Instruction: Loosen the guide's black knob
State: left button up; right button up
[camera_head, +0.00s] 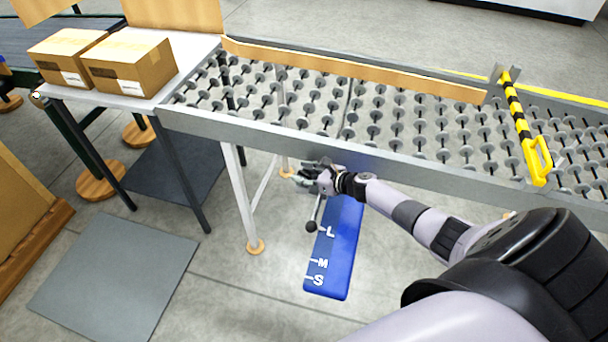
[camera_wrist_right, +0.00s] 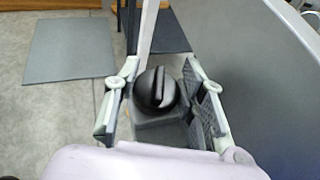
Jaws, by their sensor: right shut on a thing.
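The black knob (camera_wrist_right: 156,92) is round with a raised ridge across its face. In the right wrist view it sits on a grey block, between the fingers of my right gripper (camera_wrist_right: 160,100). In the head view my right gripper (camera_head: 308,178) is at the near side rail of the roller conveyor and hides the knob. The gripper is shut on the knob. A long wooden guide rail (camera_head: 350,68) runs along the conveyor's far side. My left gripper is out of view.
Below the gripper, a rod with a dark ball end (camera_head: 311,226) hangs beside a blue plate marked L, M, S (camera_head: 335,250). Two cardboard boxes (camera_head: 128,64) stand on the table at left. A yellow-black bar (camera_head: 520,125) crosses the roller conveyor (camera_head: 400,172).

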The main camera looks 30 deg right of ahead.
jog(key=shift+f+n+g+y+b, duration=0.15)
jog(key=shift+n+g+y+b, duration=0.45)
jog(key=shift+n+y+b, duration=0.65)
jog(key=shift+s, duration=0.1)
jog(key=o, duration=1.2)
jog(key=shift+d+r, duration=0.1)
jog(key=shift+r, duration=0.1)
jog(key=v, duration=1)
jog(key=shift+s+f, duration=0.1)
jog(key=shift+f, duration=0.1)
jog(key=shift+v, duration=0.85)
